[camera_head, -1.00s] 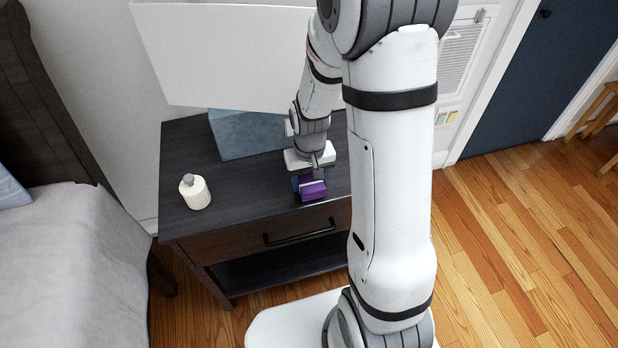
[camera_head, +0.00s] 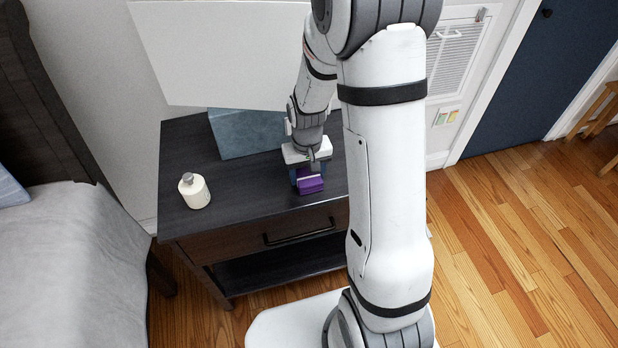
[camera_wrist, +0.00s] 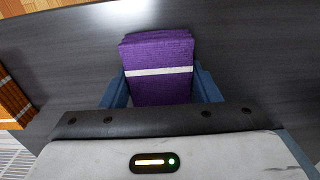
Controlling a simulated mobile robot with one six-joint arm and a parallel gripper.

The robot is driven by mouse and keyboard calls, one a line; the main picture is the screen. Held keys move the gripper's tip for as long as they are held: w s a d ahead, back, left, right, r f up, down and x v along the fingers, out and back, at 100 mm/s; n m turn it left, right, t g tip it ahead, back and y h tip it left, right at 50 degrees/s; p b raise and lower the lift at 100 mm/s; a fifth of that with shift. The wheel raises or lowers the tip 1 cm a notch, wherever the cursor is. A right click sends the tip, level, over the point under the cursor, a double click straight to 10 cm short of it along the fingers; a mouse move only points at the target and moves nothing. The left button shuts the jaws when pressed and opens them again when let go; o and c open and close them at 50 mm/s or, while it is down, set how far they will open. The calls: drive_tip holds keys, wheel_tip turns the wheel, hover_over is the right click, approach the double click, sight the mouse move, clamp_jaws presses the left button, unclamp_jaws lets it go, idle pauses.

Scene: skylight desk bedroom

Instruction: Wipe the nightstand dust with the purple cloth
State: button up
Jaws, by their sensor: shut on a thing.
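The purple cloth (camera_head: 310,185) is a folded block with a white stripe, low over the dark nightstand top (camera_head: 235,187) near its front edge. My gripper (camera_head: 308,177) is shut on it from above. In the wrist view the cloth (camera_wrist: 160,55) sits between the two blue fingers of my gripper (camera_wrist: 162,88), and the nightstand top (camera_wrist: 60,70) lies around it. The cloth appears to be at the surface, but its underside is hidden. I cannot make out dust on the nightstand in either view. My arm covers the right part of the top.
A white bottle (camera_head: 194,190) stands at the left of the nightstand. A blue-grey box (camera_head: 245,134) stands at the back, under a large white panel (camera_head: 220,55). The bed (camera_head: 75,270) is to the left. The top between bottle and cloth is clear.

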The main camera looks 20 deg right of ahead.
drive_tip(key=shift+w+f, duration=0.1)
drive_tip(key=shift+w, duration=2.45)
drive_tip(key=shift+f, duration=0.1)
drive_tip(key=shift+s, duration=3.9)
drive_tip(key=shift+r, duration=0.2)
drive_tip(key=shift+w+r+p, duration=0.1)
drive_tip(key=shift+r+p, duration=1.95)
drive_tip(key=shift+r, duration=0.95)
